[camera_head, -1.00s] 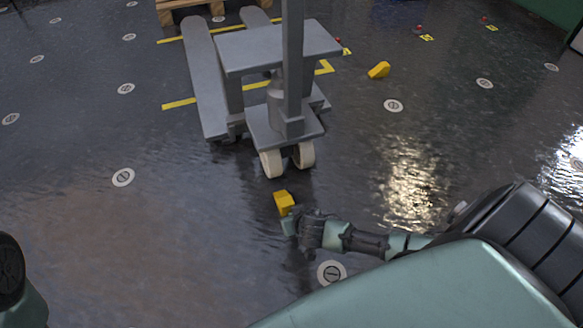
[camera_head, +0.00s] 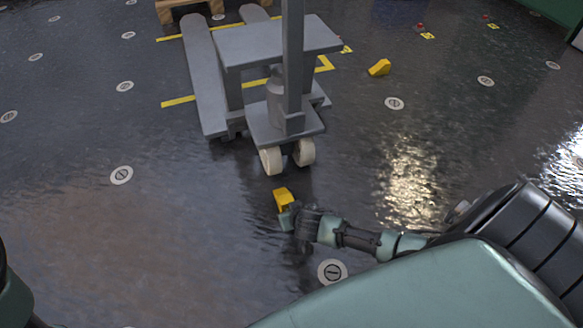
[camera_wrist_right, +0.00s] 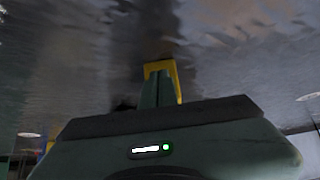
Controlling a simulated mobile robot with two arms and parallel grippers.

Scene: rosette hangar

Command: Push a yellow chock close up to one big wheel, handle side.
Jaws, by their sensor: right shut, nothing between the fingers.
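A yellow chock (camera_head: 284,197) lies on the floor in front of the pallet jack's big pale wheels, with a gap of floor between. The left big wheel (camera_head: 271,160) and the right big wheel (camera_head: 304,152) sit under the grey pallet jack (camera_head: 275,42). My right gripper (camera_head: 287,219) is shut and empty, its fingertips right at the chock's near side. In the right wrist view, the shut fingers (camera_wrist_right: 158,90) overlap the yellow chock (camera_wrist_right: 163,68); whether they touch is hard to tell. A second yellow chock (camera_head: 380,67) lies farther back right. My left gripper is not in view.
Yellow floor lines (camera_head: 178,101) run around the jack's forks. A wooden pallet (camera_head: 188,9) stands at the back. Small red items (camera_head: 420,27) lie back right. The wet-looking floor beside the near chock is clear, with flat round discs (camera_head: 122,175).

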